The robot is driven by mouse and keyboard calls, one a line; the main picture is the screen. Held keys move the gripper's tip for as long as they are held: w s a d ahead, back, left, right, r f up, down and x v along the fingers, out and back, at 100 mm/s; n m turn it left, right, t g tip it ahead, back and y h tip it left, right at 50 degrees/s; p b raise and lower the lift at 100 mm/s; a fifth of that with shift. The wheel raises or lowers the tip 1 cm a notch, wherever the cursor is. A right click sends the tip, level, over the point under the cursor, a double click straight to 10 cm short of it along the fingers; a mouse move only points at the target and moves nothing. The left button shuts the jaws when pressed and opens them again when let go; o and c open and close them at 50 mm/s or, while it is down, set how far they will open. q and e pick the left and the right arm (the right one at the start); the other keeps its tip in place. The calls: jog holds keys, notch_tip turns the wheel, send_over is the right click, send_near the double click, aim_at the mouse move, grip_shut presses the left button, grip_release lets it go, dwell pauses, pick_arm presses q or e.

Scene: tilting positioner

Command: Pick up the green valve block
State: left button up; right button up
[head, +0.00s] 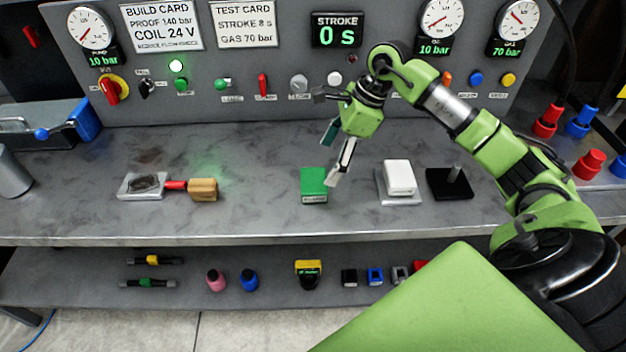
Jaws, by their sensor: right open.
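The green valve block (314,184) sits on the grey bench top (250,220), near the middle of the head view. It is a small box with a pale label on its front face. My right gripper (334,157) is above the bench, just above and to the right of the block, with its fingers pointing down. Its fingers are apart with nothing between them, and I see no contact with the block. My left gripper is not in the head view.
A white block (399,177) on a light plate and a black base with a peg (449,183) stand right of the green block. The control panel (220,95) rises behind. A lower shelf (190,270) holds several small parts.

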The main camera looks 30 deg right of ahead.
aim_at(314, 179)
jog(key=x, duration=0.2)
jog(key=shift+w+a+f, duration=0.15)
jog(key=shift+w+f, duration=0.05)
jog(key=shift+f, duration=0.1)
jog(key=shift+w+a+f, duration=0.1)
jog(key=shift+w+f, duration=0.05)
jog(key=shift+f, duration=0.1)
jog(key=a+f+p, duration=0.1)
jog(key=f+p, duration=0.1)
jog(key=shift+w+a+f+p, duration=0.1)
jog(key=shift+a+f+p, duration=0.05)
jog(key=shift+a+p, duration=0.15)
jog(key=shift+x, duration=1.05)
jog(key=shift+w+d+f, duration=0.1)
jog(key=shift+w+f, duration=0.05)
jog(key=shift+f, duration=0.05)
jog(key=c, duration=1.6)
jog(key=shift+r, duration=0.1)
jog(key=c, duration=0.3)
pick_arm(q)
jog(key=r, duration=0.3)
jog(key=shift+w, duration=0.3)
